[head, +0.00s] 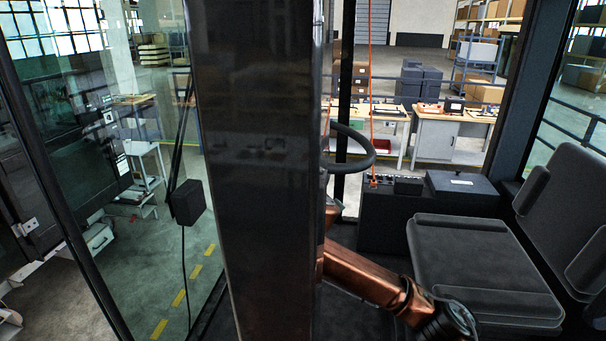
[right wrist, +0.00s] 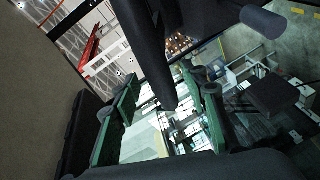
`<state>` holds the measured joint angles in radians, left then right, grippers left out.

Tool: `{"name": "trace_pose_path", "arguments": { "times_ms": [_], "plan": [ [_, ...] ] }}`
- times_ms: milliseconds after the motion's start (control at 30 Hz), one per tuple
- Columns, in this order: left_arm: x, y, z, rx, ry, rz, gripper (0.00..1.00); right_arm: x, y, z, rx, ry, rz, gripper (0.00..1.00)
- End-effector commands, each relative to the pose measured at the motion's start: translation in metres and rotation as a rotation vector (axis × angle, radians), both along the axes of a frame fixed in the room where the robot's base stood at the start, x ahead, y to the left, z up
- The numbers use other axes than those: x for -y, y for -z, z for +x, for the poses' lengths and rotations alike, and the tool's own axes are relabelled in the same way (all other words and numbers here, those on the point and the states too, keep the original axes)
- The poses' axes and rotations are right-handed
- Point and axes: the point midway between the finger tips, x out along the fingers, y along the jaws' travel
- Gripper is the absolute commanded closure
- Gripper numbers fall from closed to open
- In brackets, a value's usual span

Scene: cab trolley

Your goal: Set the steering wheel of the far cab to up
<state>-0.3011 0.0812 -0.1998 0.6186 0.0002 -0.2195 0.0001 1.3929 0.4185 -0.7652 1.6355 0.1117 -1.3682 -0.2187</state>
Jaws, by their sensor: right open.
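The black steering wheel (head: 372,152) shows in the head view only as the right part of its rim, to the right of a broad dark upright. The rest of it is hidden behind that upright. My copper right arm reaches from the lower right toward the wheel, and its end is hidden there. In the right wrist view my right gripper (right wrist: 160,88) is open, with green fingers on either side of a dark bar (right wrist: 150,45). The bar looks like part of the wheel, but I cannot tell whether the fingers touch it. My left gripper is not in view.
A black seat (head: 470,255) stands at the right. A dark console (head: 400,215) with switches lies between wheel and seat. The broad dark upright (head: 255,170) blocks the middle of the head view. A black box (head: 187,203) hangs by the glass at left. Workbenches stand outside.

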Motion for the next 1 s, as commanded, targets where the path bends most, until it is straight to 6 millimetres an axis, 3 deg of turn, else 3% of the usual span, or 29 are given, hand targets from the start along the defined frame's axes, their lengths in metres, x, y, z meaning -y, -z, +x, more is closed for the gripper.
{"name": "trace_pose_path", "arguments": {
  "times_ms": [200,400,867,1000],
  "plan": [
    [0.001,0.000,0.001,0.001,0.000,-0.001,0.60,0.006,-0.006,-0.047,0.003,-0.004,0.002,0.60],
    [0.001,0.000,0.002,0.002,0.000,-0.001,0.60,0.011,-0.009,-0.077,0.004,-0.002,0.002,0.60],
    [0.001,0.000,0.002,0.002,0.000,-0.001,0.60,0.013,-0.010,-0.087,0.002,0.000,0.001,0.60],
    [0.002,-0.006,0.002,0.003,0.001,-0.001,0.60,0.024,0.003,-0.080,-0.027,0.004,-0.045,0.60]
  ]
}}
